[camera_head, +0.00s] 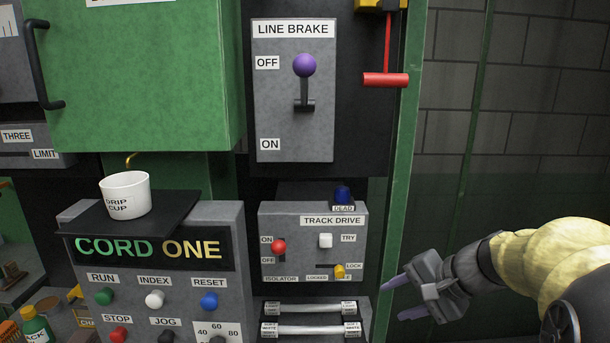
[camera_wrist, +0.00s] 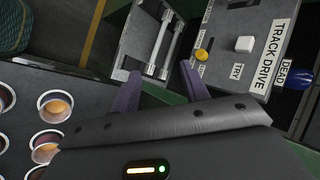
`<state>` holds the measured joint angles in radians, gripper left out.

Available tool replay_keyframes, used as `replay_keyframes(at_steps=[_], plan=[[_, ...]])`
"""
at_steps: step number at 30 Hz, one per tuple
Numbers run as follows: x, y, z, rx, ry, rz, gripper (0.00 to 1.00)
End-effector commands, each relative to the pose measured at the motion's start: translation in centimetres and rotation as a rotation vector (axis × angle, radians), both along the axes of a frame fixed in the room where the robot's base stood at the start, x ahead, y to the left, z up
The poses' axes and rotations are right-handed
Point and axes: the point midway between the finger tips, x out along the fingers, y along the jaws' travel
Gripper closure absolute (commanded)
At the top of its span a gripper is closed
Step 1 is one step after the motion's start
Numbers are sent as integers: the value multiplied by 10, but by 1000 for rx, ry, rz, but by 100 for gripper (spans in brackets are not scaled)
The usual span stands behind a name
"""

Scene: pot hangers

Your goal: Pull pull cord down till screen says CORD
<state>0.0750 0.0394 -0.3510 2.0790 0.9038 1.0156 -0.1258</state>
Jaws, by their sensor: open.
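The pull cord (camera_head: 387,45) is a thin red line hanging from a yellow housing (camera_head: 380,5) at the top of the head view. A red bar handle (camera_head: 386,80) is at its lower end. The screen (camera_head: 150,249) on the lower left console reads "CORD ONE". My gripper (camera_head: 395,299) is open and empty, well below the red handle and to the right of the track drive panel. Its two purple fingers also show in the wrist view (camera_wrist: 160,88), pointing toward the tubes below that panel. The cord is not in the wrist view.
The track drive panel (camera_head: 340,245) with a blue knob (camera_head: 343,194) on top is left of my gripper. The line brake panel (camera_head: 293,130) is left of the red handle. A green post (camera_head: 402,150) stands behind.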

Motion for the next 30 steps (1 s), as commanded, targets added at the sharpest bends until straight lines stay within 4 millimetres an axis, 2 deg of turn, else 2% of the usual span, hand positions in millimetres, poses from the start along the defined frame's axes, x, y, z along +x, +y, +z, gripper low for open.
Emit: replay_keyframes(at_steps=[1,6,12,18,26,30], plan=[[-13,7,-24,-75,48,39,55],[-56,16,-90,-355,133,205,55],[-95,21,-139,-658,103,467,55],[-111,28,-157,-806,21,652,55],[-111,29,-158,-819,10,668,55],[-111,29,-158,-818,11,667,80]])
